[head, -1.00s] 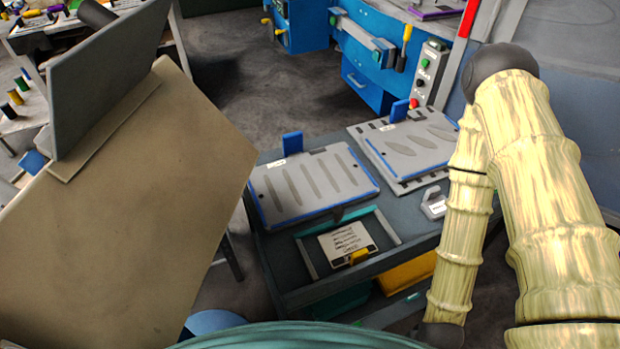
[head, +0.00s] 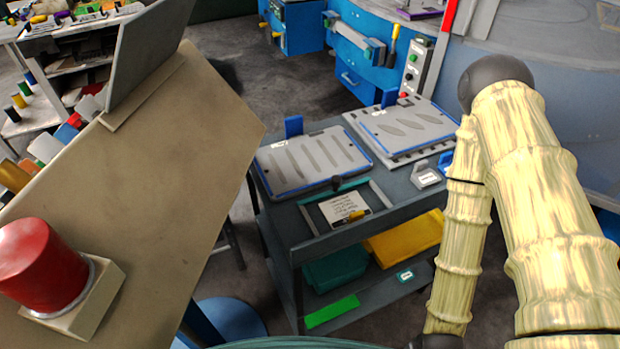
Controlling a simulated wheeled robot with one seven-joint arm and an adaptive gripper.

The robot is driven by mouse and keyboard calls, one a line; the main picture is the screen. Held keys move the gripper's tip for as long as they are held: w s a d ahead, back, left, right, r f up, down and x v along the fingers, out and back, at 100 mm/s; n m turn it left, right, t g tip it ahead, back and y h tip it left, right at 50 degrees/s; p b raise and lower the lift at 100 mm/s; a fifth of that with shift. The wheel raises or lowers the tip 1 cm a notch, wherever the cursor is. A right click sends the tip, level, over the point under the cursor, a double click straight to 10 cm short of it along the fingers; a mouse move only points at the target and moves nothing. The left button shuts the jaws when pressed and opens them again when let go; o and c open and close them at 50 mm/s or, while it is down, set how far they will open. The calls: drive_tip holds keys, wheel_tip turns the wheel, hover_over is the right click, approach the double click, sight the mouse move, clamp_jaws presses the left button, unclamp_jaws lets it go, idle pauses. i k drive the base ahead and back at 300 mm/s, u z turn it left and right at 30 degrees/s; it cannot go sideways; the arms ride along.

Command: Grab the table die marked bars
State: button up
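The die with long bar-like slots (head: 292,172) is a grey plate with a blue edge. It lies flat on the left part of the dark cart top (head: 287,215), with a blue upright tab (head: 293,126) at its far edge. A second grey die with leaf-shaped slots (head: 436,122) lies to its right on another plate. Any markings on the dies are too small to read. My arm comes down the right side of the picture, right of the bar-slotted die. My gripper is out of view, so its opening is hidden.
A printed card (head: 343,206) lies in a holder at the cart's front, with a small grey block (head: 425,175) to the right. Yellow (head: 408,240) and teal bins sit below. A tan slanted board (head: 175,150) with a red button (head: 38,262) fills the left. Floor shows between board and cart.

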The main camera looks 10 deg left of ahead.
sight(300, 165)
drive_tip(key=k, duration=1.25)
drive_tip(key=z, duration=1.95)
drive_tip(key=i, duration=2.15)
drive_tip(key=u, duration=3.5)
